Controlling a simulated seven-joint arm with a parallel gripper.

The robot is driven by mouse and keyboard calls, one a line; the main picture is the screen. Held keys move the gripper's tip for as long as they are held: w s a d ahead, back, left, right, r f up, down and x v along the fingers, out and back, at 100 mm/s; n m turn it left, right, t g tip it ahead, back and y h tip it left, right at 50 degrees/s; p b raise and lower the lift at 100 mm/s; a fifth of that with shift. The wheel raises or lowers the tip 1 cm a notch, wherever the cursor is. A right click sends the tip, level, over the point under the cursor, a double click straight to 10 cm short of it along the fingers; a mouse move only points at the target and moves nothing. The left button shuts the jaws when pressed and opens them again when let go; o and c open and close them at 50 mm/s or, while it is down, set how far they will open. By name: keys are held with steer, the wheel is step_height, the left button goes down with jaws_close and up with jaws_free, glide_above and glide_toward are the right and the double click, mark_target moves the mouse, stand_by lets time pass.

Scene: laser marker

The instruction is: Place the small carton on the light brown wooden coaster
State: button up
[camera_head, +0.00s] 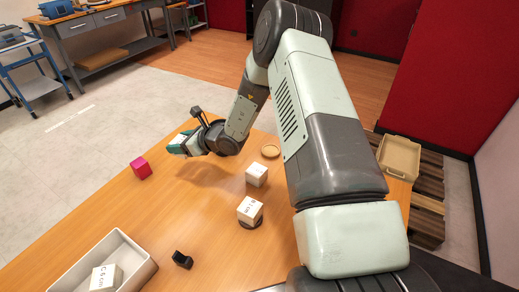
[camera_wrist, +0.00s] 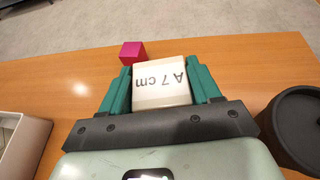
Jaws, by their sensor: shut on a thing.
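My gripper (camera_head: 180,144) is over the far left part of the table. In the wrist view its teal fingers (camera_wrist: 160,88) are shut on a white carton (camera_wrist: 161,84) marked "A 7 cm", one finger on each side. The carton seems to be above the table, but its height is hard to tell. The light brown wooden coaster (camera_head: 270,151) lies bare on the table, right of my gripper. Another white carton (camera_head: 256,175) stands just in front of the coaster. A further carton (camera_head: 249,209) stands on a dark coaster (camera_head: 251,225).
A pink cube (camera_head: 141,168) sits near the table's left edge, also in the wrist view (camera_wrist: 132,52). A white tray (camera_head: 74,278) at front left holds a carton marked "C 6 cm" (camera_head: 104,278). A small black object (camera_head: 182,260) lies beside it. A tan tray (camera_head: 399,157) is at right.

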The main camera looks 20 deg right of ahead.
steer(key=s+d+f+n+g, duration=0.1)
steer(key=s+f+n+g, duration=0.1)
steer(key=s+n+g, duration=0.6)
steer(key=s+d+f+n+g, duration=0.1)
steer(key=s+f+n+g, duration=0.1)
steer(key=s+n+g, duration=0.7)
steer(key=s+d+r+n+g+h, duration=0.25)
steer(key=s+d+n+h, duration=0.2)
steer(key=d, duration=0.35)
steer(key=s+d+r+n+g+h, duration=0.1)
steer(key=s+d+n+g+h, duration=0.25)
steer(key=d+h, duration=0.4)
steer(key=w+d+n+t+h, duration=0.25)
steer(key=d+n, duration=0.25)
steer(key=d, duration=0.3)
step_height(320, 180, up, 2)
steer(key=n+t+h, duration=0.9)
steer(key=n+t, duration=0.8)
steer(key=n, duration=0.1)
glide_above(271, 150)
step_height(271, 150, down, 5)
steer(key=shift+w+f, duration=0.1)
steer(key=shift+f, duration=0.05)
steer(key=shift+t, duration=0.25)
steer(key=shift+f, duration=2.25)
steer(key=shift+f, duration=0.1)
